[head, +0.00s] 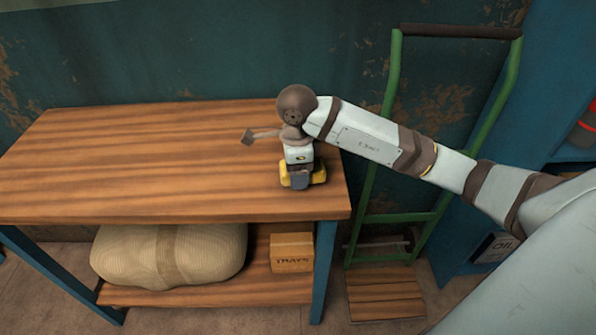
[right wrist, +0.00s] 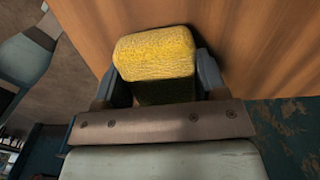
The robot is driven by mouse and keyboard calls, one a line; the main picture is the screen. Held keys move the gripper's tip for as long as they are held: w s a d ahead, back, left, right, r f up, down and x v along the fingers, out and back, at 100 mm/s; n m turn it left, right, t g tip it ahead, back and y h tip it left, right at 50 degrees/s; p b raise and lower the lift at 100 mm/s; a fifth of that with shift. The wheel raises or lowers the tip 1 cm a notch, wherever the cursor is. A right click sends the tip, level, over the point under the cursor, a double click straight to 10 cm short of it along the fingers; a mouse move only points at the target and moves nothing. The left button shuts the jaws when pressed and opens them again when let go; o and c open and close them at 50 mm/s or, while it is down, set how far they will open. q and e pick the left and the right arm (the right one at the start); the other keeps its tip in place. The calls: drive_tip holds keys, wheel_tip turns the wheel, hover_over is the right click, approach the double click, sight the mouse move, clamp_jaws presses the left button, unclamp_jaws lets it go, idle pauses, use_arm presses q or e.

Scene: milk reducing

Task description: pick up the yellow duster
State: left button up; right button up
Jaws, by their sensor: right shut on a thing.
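The yellow duster (head: 319,173) is a rough-textured yellow block at the right end of the wooden tabletop, near its front edge. My right gripper (head: 299,181) points down over it and hides its middle, so yellow shows on both sides of the jaws. In the right wrist view the duster (right wrist: 155,52) sits between the two fingers of my right gripper (right wrist: 162,78), which is shut on it. I cannot tell whether the duster touches the tabletop. My left gripper is not in view.
The wooden table (head: 130,170) is otherwise bare to the left. Its lower shelf holds a large tan bundle (head: 170,253) and a cardboard box (head: 291,252). A green hand truck (head: 390,217) stands right of the table. A rusty teal wall (head: 200,50) is behind.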

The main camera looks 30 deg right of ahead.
wheel_tip(320, 180, up, 19)
drive_tip(key=p, duration=0.3)
drive_tip(key=shift+f, duration=0.1)
